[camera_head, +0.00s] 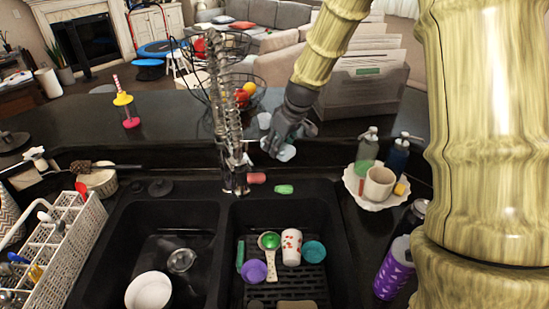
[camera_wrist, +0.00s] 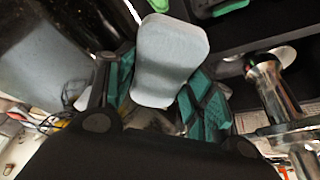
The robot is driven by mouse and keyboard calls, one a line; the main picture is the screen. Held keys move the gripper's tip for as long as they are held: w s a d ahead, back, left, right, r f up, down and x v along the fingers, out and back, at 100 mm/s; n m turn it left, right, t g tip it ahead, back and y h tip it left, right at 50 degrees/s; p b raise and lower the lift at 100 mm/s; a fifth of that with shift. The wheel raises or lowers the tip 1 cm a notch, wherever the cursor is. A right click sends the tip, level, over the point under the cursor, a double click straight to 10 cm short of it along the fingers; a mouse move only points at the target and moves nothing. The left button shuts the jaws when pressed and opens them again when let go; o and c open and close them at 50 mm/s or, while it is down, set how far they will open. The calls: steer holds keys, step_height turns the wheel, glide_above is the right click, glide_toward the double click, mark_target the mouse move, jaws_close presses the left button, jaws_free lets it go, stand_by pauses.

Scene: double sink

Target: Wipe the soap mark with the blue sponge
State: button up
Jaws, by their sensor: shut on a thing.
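My gripper (camera_head: 287,138) is over the counter strip behind the double sink, right of the faucet. It is shut on the pale blue-grey sponge (camera_head: 286,153). In the wrist view the sponge (camera_wrist: 170,50) is held between the teal finger pads and sticks out past them. I cannot tell from these views whether the sponge touches the counter. I cannot make out a clear soap mark; the gripper and sponge hide part of the counter there.
The tall faucet (camera_head: 232,150) stands close left of my gripper. A pink item (camera_head: 256,178) and a green item (camera_head: 284,189) lie at the sink's back edge. A white scalloped dish (camera_head: 358,197) with a cup and bottles stands right. The right basin holds several cups.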

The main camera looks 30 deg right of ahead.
steer(key=s+d+f+b+x, duration=0.1)
steer(key=s+b+x, duration=0.1)
steer(key=b+x, duration=0.7)
steer(key=shift+b+x, duration=0.3)
steer(key=shift+x, duration=1.35)
steer(key=shift+d+r, duration=0.1)
steer(key=shift+d, duration=0.2)
